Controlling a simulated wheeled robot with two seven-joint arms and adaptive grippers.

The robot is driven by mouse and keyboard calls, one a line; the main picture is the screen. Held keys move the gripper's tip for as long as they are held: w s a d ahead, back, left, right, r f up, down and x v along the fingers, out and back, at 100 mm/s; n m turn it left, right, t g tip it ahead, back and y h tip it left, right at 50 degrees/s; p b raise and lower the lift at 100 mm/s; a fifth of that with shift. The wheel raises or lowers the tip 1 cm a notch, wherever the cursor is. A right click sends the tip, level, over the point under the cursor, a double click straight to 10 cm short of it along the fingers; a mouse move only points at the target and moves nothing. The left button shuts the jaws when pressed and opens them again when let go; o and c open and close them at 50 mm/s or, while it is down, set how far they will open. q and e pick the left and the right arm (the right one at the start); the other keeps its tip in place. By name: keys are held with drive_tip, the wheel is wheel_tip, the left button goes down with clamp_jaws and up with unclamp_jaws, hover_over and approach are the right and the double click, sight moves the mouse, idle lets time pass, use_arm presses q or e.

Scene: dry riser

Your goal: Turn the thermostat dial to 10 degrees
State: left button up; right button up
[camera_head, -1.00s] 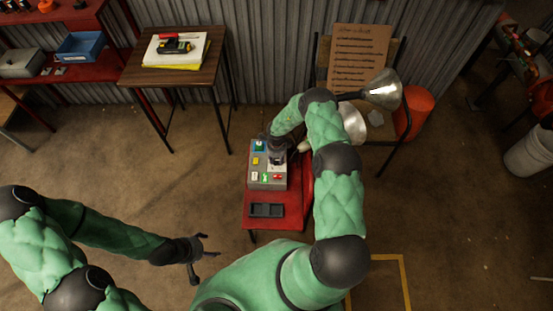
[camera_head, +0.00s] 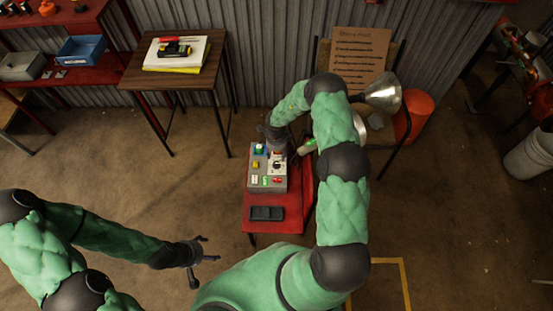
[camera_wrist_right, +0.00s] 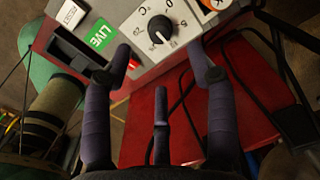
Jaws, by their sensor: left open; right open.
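The thermostat dial (camera_wrist_right: 160,28) is a black knob on a white °C plate. Its pale pointer mark faces the near edge of the plate in the right wrist view; I cannot read the setting for certain. The dial shows small on the grey control box (camera_head: 254,187) in the head view. My right gripper (camera_wrist_right: 160,50) is open, its two outer fingers apart on either side of and short of the knob, not visibly touching it. In the head view it is over the box's far side. My left gripper (camera_head: 206,249) is open and empty, left of the red stand.
The box also carries a green LIVE label (camera_wrist_right: 101,35), a RESET label (camera_wrist_right: 70,14) and other switches. A black tray (camera_head: 266,213) lies on the red stand (camera_head: 285,222). A chair with a metal lamp (camera_head: 383,93) stands behind at right. The floor at left is open.

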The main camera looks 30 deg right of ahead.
drive_tip(key=shift+r, duration=2)
drive_tip(key=s+a+n+y, duration=0.4)
drive_tip(key=s+a+n, duration=1.9)
drive_tip(key=s, duration=0.1)
drive_tip(key=shift+s+r, duration=0.35)
